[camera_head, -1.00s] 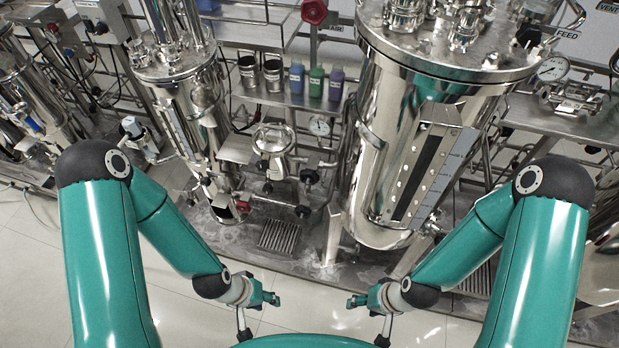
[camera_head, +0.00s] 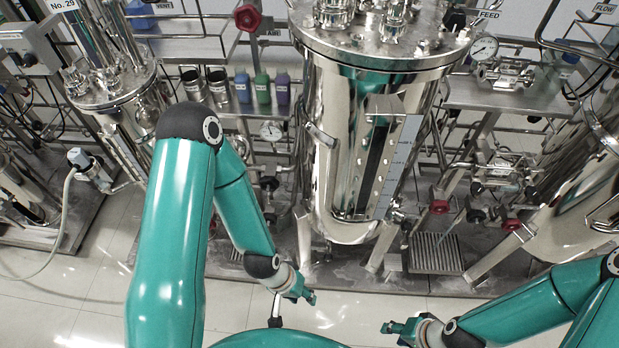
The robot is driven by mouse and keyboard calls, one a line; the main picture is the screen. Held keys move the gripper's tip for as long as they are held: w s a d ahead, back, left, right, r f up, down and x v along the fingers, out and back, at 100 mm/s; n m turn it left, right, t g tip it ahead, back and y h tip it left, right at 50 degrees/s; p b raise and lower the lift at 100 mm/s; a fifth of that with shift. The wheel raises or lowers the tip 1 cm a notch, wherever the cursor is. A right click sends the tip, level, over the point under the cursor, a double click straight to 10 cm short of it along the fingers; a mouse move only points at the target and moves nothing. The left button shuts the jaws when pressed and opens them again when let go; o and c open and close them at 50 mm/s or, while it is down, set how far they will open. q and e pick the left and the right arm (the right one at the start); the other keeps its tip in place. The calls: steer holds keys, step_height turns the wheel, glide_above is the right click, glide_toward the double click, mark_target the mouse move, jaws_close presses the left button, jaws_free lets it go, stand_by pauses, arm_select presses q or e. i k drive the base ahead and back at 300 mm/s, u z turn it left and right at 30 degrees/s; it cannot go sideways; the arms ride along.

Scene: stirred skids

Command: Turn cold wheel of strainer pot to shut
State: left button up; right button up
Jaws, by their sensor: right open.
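Several red wheels show, one at the top (camera_head: 247,17) and two at the lower right: one red wheel (camera_head: 439,206) and another (camera_head: 511,223). I cannot tell which wheel is the cold one, or which vessel is the strainer pot. A large steel vessel (camera_head: 335,150) with a sight-glass strip stands in the middle. My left gripper (camera_head: 294,309) is open and empty, low in front of this vessel and apart from it. My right gripper (camera_head: 396,329) is open and empty at the bottom edge, partly cut off. Neither gripper touches a wheel.
A pressure gauge (camera_head: 484,46) is at the upper right. Another steel vessel (camera_head: 575,190) stands at the right. Metal legs and pipes crowd the skids. The tiled floor (camera_head: 60,315) is clear.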

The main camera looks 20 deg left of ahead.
mark_target(273, 183)
steer(key=u, duration=0.4)
steer(key=i, duration=0.15)
steer(key=z, duration=2.25)
steer(key=k, duration=0.5)
steer(key=u, duration=3.2)
steer(key=k, duration=0.25)
steer(key=z, duration=0.7)
steer(key=i, duration=0.45)
steer(key=z, duration=0.3)
